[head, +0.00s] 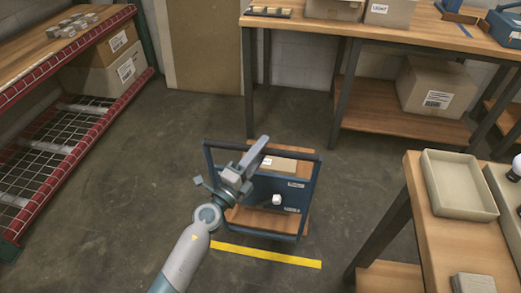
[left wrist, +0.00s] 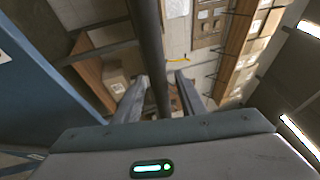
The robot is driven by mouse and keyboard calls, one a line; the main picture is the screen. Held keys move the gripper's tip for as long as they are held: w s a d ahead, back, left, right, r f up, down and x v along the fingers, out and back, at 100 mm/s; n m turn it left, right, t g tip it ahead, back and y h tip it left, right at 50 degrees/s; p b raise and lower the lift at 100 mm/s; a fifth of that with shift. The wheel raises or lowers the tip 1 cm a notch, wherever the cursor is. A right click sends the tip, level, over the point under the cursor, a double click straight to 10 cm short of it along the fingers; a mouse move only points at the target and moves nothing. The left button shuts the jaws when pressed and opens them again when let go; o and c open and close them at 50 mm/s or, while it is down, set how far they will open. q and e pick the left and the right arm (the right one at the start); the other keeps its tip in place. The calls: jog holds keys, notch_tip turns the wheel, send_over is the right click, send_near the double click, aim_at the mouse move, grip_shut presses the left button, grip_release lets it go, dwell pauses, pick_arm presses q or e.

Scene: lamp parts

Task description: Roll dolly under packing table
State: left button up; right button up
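The dolly (head: 262,222) has a wooden deck, a blue panel and a dark push bar, and carries a cardboard box (head: 284,165). It stands on the floor in front of the open left bay of the packing table (head: 300,24). A yellow floor line (head: 265,255) lies at its near side. My left gripper (head: 258,150) is at the push bar. In the left wrist view the dark bar (left wrist: 148,35) passes between the spread fingers (left wrist: 160,92), with a gap on the right side; whether it touches the left finger is unclear. My right gripper is out of view.
A red-edged rack (head: 75,120) stands at left. At right a wooden bench (head: 450,245) holds a beige tray (head: 460,185). The packing table's right bay has a low shelf with a carton (head: 435,85). Floor left of the dolly is clear.

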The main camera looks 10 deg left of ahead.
pick_arm(q)
grip_shut()
jog(key=shift+w, duration=0.15)
